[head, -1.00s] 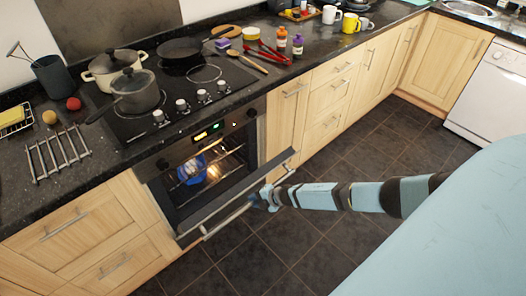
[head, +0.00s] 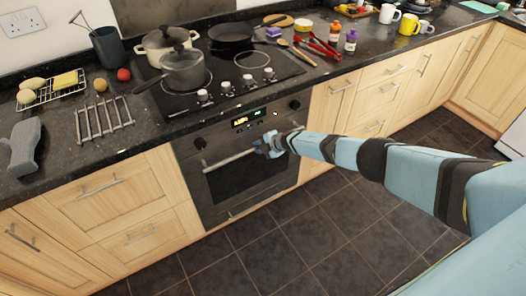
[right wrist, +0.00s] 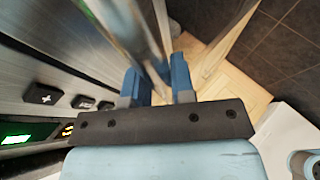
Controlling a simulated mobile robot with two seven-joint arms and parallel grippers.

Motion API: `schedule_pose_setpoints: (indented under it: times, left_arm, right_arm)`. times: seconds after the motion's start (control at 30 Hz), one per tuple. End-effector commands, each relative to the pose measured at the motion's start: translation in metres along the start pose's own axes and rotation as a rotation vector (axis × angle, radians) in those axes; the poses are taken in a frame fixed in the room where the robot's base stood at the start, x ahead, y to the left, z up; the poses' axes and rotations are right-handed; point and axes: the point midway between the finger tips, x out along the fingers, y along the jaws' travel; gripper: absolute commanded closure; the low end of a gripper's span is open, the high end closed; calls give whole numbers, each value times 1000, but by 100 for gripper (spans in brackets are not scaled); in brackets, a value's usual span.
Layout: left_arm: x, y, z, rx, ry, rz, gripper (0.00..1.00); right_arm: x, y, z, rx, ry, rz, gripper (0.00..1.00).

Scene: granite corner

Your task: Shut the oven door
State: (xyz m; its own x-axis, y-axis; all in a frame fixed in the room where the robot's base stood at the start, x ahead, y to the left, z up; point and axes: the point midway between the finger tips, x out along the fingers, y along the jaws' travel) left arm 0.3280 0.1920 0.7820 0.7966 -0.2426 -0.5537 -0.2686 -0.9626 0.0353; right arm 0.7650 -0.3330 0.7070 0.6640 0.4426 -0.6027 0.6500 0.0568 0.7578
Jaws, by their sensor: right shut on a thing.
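The oven door (head: 248,184) is upright in the front of the built-in oven, below the hob, and looks flush with the frame. Its long metal handle (head: 228,161) runs across the top of the door. My right gripper (head: 268,147) is at the right part of the handle, shut on it. In the right wrist view the handle (right wrist: 122,38) runs down between the two blue fingers of the right gripper (right wrist: 156,82). The inside of the oven is hidden by the door. My left gripper is not in view.
A grey pan (head: 183,72) and a cream pot (head: 160,43) stand on the hob above. A metal rack (head: 103,118) lies on the counter to the left. Wooden drawers (head: 100,198) flank the oven. The tiled floor (head: 250,255) in front is clear.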

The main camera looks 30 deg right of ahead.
Motion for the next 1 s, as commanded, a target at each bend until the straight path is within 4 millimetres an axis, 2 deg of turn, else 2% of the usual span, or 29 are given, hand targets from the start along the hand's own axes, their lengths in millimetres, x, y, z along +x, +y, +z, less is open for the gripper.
schedule_pose_setpoints:
  times: [0.03,0.4,0.43,0.5,1.0]
  left_arm:
    - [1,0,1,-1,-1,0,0]
    - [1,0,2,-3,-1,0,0]
    - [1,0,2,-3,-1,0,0]
    - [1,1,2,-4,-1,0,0]
    - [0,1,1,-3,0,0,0]
  right_arm:
    - [2,6,0,-2,-2,8,100]
    - [2,12,0,-4,-3,14,100]
    - [2,12,0,-4,-3,14,70]
    - [2,12,0,-4,-3,14,54]
    - [0,8,0,-2,-1,8,52]
